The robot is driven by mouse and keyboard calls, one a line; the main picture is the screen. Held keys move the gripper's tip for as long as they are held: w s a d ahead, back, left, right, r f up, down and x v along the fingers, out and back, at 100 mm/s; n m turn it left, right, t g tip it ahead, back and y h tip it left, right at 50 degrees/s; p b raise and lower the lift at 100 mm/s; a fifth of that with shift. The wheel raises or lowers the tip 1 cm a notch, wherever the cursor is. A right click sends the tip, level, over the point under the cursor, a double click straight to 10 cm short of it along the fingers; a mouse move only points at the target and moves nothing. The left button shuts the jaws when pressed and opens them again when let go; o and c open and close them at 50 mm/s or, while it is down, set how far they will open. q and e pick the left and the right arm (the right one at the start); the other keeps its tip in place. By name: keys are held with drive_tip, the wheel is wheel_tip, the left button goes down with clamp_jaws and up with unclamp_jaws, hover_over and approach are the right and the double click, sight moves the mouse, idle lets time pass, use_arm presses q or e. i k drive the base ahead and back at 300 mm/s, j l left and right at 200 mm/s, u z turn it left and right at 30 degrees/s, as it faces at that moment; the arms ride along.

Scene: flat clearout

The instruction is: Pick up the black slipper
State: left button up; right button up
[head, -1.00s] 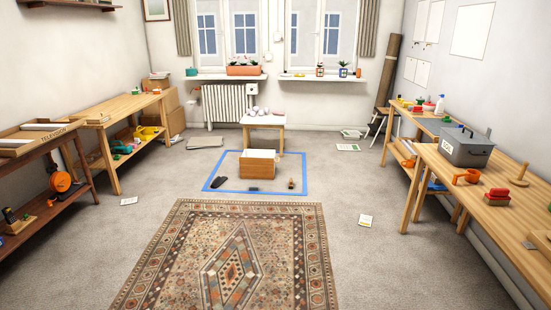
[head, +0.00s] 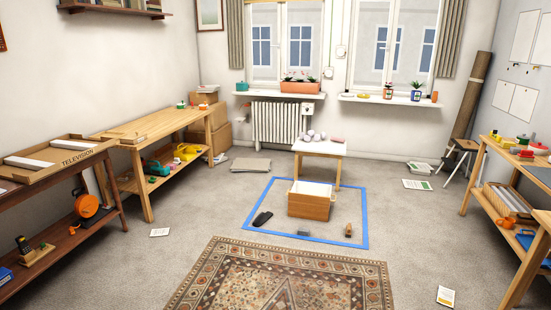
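The black slipper (head: 263,218) lies on the grey carpet inside the blue-taped square, near the tape's left side. It is to the left of a wooden box (head: 310,202) that stands in the same square. Nothing covers the slipper. Neither of my grippers shows in the head view.
A small grey item (head: 303,233) and a small brown item (head: 348,230) lie inside the blue tape (head: 367,215). A patterned rug (head: 285,280) lies in front. A low white-topped table (head: 320,148) stands behind the box. Wooden benches stand left (head: 160,124) and right.

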sight(263, 218)
drive_tip(key=i, duration=2.65)
